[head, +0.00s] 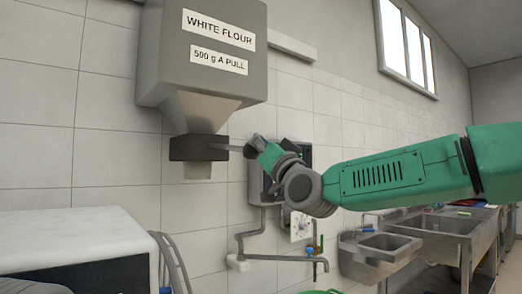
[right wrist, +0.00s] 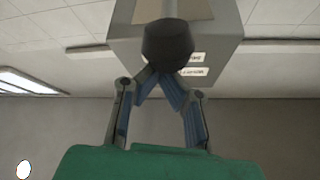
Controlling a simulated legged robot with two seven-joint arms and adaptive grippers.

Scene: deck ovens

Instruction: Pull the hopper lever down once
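The grey flour hopper (head: 205,85) hangs on the wall, labelled white flour, 500 g a pull. Its lever (head: 227,147) sticks out to the right, roughly level, from the dark outlet block (head: 198,148). My right gripper (head: 255,146) is at the lever's outer end. In the right wrist view, its fingers (right wrist: 160,84) lean inward and meet at the lever, behind its dark round knob (right wrist: 167,42). The knob hides the fingertips, and the fingers look shut on the lever. My left gripper is not in view.
A dark wall unit (head: 260,180) is just behind my right gripper. Pipes and a tap (head: 313,260) run below it. Steel sinks (head: 385,243) stand at the right. A white-topped machine (head: 80,230) is at the lower left. The space directly under the outlet is open.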

